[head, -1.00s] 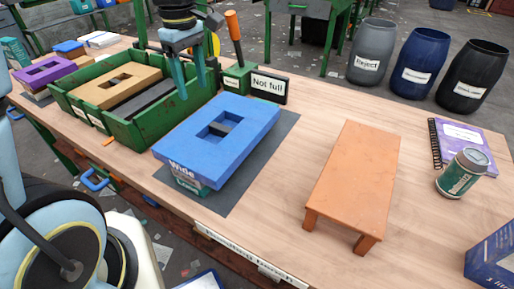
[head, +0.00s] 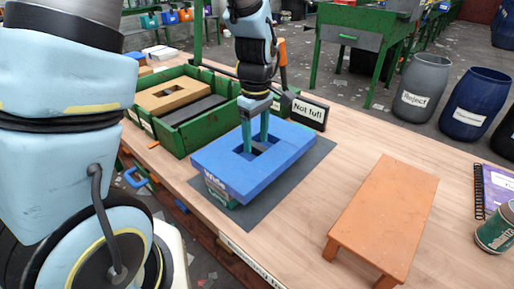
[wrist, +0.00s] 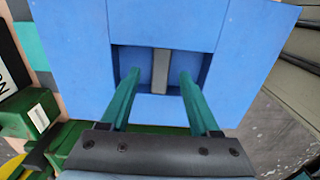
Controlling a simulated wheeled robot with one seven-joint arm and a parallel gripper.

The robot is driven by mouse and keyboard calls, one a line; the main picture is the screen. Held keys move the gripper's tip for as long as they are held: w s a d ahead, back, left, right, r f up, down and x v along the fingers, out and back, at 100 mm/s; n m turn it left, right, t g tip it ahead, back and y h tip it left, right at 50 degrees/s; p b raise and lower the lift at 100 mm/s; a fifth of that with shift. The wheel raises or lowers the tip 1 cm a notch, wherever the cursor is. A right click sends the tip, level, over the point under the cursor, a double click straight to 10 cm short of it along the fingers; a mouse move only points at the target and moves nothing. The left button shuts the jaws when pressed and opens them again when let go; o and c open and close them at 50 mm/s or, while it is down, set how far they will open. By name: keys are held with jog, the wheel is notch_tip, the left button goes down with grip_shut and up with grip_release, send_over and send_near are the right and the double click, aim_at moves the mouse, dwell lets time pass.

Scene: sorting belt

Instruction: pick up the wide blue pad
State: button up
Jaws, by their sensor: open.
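The wide blue pad (head: 293,145) lies flat, raised above a dark mat (head: 258,212) on the bench. A teal-and-white labelled item (head: 218,190) shows under its near left corner. The pad has a rectangular opening in its middle, with a grey bar across it. My gripper (head: 256,147) points down at this opening, open and empty. In the wrist view, the pad (wrist: 70,65) fills most of the picture. The two teal fingers of my gripper (wrist: 160,76) reach over the opening, one on either side of the grey bar (wrist: 161,72). How deep the fingertips are is unclear.
A green crate (head: 196,131) with a tan pad (head: 174,94) and a dark piece stands left of the blue pad. A "Not full" sign (head: 308,112) stands behind it. An orange low table (head: 388,215), a can (head: 497,230) and a notebook (head: 497,188) are to the right.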

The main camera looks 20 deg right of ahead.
jog(key=shift+f, duration=0.8)
jog(key=shift+c, duration=0.3)
grip_shut()
